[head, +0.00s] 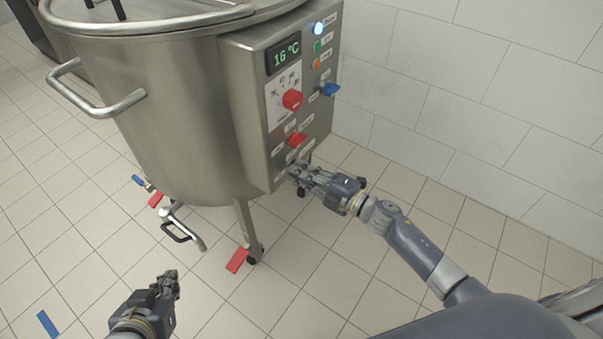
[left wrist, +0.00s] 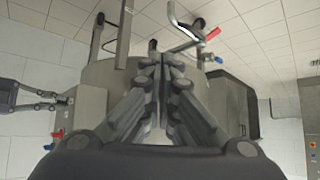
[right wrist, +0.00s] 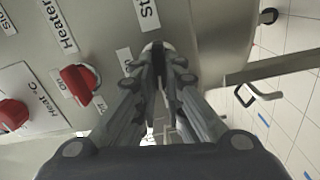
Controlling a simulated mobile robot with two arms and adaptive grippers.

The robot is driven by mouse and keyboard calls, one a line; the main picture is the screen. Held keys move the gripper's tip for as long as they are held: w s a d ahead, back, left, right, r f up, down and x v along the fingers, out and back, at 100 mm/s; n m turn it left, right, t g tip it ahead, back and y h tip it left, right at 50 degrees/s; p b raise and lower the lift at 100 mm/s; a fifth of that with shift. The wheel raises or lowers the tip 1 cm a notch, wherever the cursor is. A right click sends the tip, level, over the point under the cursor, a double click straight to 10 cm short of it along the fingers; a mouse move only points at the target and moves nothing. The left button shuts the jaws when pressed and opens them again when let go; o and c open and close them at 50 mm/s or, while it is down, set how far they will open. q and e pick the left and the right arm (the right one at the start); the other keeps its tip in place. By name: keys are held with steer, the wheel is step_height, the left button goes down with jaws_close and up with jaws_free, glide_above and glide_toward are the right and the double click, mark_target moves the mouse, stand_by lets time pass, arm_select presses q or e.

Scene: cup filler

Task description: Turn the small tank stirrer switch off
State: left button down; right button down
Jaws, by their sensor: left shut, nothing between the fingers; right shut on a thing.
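The steel tank (head: 175,110) has a control panel (head: 255,110) on its right side. In the right wrist view a label starting with "St" (right wrist: 147,14) sits just beyond my right fingertips. My right gripper (head: 297,170) is at the panel's lower edge, its fingers shut on the stirrer switch by that label. The fingers (right wrist: 160,62) hide most of the switch, so its position cannot be read. The red heater switch (right wrist: 80,84), with On and Off marks, is beside it. My left gripper (head: 168,280) is shut and empty, low in front of the tank.
The panel also carries a red heat knob (head: 292,100), a display reading 16 °C (head: 284,52), lamps and a blue-handled switch (head: 329,89). A drain valve (head: 180,225) with a pipe and the tank legs stand below.

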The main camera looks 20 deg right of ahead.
arm_select(q)
steer(key=shift+w+d+r+t+h+b, duration=0.1)
steer(key=shift+w+d+r+t, duration=0.15)
steer(key=shift+w+r+t, duration=0.25)
steer(key=shift+w+d+r+t+h+b, duration=0.1)
steer(key=shift+w+d+r+t+b, duration=0.2)
steer(key=shift+w+r, duration=0.35)
steer(key=shift+w+d+r+t+h+p, duration=0.1)
steer(key=shift+w+d+r+t, duration=0.05)
steer(key=shift+w+r+t, duration=0.4)
arm_select(e)
steer(key=shift+f+n, duration=0.2)
steer(key=shift+n, duration=0.9)
steer(key=c, duration=1.7)
jaws_free()
steer(key=shift+s+d, duration=0.1)
steer(key=shift+s, duration=0.05)
steer(key=v, duration=1.1)
steer(key=shift+s+d, duration=0.25)
steer(key=shift+s, duration=0.05)
steer(key=shift+r, duration=0.1)
